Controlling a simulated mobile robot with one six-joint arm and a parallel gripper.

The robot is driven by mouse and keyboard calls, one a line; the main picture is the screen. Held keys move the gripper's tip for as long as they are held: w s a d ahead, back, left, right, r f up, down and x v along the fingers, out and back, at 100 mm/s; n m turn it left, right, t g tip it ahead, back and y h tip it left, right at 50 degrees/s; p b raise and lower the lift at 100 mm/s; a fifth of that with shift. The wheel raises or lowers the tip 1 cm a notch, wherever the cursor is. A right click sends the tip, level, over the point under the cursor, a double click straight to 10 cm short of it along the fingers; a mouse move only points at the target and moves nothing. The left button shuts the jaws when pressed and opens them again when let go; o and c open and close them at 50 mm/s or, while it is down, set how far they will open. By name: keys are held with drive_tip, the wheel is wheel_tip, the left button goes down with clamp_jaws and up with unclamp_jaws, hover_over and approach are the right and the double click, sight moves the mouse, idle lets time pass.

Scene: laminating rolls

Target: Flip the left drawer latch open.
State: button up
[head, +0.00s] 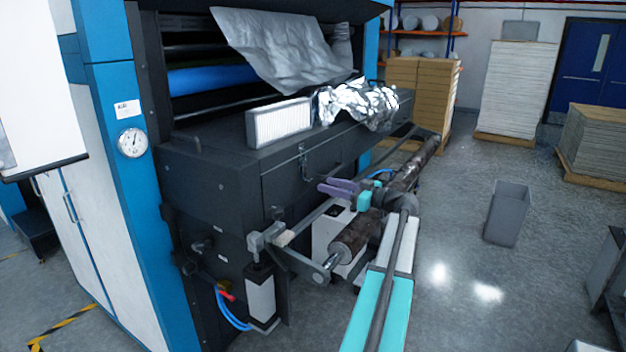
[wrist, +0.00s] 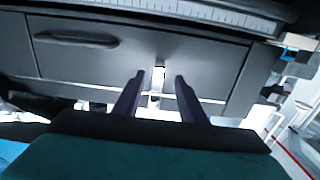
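The dark drawer front (head: 282,186) is set in the side of the machine. A small metal latch (head: 303,162) stands upright near the top of that front, left of centre. My gripper (head: 326,187) is in front of the drawer, to the right of and lower than the latch, with its purple fingers apart. In the wrist view, my gripper (wrist: 159,76) is open, with nothing held. A small bright metal piece (wrist: 157,78), seemingly the latch, shows between the fingertips. I cannot tell whether they touch it. A dark bar handle (wrist: 75,39) is at the upper left.
A dark roller (head: 355,236) and bracket sit low in front of the machine. A grey bin (head: 507,213) stands on open floor at the right.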

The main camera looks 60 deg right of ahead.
sight(311, 180)
drive_tip(key=w+p, duration=0.2)
drive_tip(key=w, duration=0.5)
drive_tip(key=shift+w, duration=0.15)
